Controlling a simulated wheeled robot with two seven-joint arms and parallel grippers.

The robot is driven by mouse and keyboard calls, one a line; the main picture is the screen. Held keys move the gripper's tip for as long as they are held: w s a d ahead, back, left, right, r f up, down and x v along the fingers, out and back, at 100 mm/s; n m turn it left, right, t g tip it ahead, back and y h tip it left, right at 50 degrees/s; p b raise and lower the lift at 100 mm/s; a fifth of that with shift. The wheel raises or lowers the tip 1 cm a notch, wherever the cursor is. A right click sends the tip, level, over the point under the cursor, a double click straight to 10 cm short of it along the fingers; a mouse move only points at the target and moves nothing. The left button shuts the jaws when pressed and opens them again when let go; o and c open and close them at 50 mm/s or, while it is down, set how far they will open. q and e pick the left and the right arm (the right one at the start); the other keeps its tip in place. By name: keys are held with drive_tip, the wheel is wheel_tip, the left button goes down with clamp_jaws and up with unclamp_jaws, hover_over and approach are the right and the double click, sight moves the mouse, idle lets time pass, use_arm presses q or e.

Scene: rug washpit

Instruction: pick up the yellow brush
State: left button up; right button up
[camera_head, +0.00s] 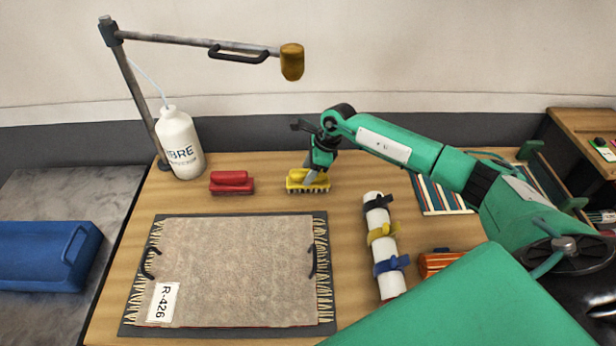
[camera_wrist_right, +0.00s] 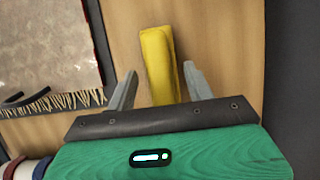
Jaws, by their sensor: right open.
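The yellow brush (camera_head: 302,181) stands bristles down on the wooden table, behind the rug's back right corner. My right gripper (camera_head: 311,177) is just above it in the head view and hides part of its handle. In the right wrist view the yellow brush (camera_wrist_right: 159,65) lies between the two grey fingers of my right gripper (camera_wrist_right: 158,83). The fingers are open, with a gap to the brush on each side. My left gripper is not in view.
A red brush (camera_head: 231,182) stands left of the yellow one. A white bottle (camera_head: 180,143) and a lamp-like arm (camera_head: 215,43) are at the back left. A white roll with straps (camera_head: 379,240) and a fringed rug (camera_head: 235,268) lie in front. A blue tray (camera_head: 45,255) is far left.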

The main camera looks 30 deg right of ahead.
drive_tip(key=shift+w+a+f, duration=0.1)
drive_tip(key=shift+f, duration=0.35)
drive_tip(key=shift+f+b, duration=0.2)
drive_tip(key=shift+b, duration=0.25)
idle(0.4)
drive_tip(key=c, duration=1.1)
drive_tip(key=shift+r+p, duration=0.3)
drive_tip(key=shift+p, duration=0.2)
drive_tip(key=shift+c, duration=0.2)
drive_tip(key=shift+r, duration=0.3)
wheel_tip(320, 180, up, 8)
drive_tip(key=b, duration=0.3)
drive_tip(key=shift+r, duration=0.7)
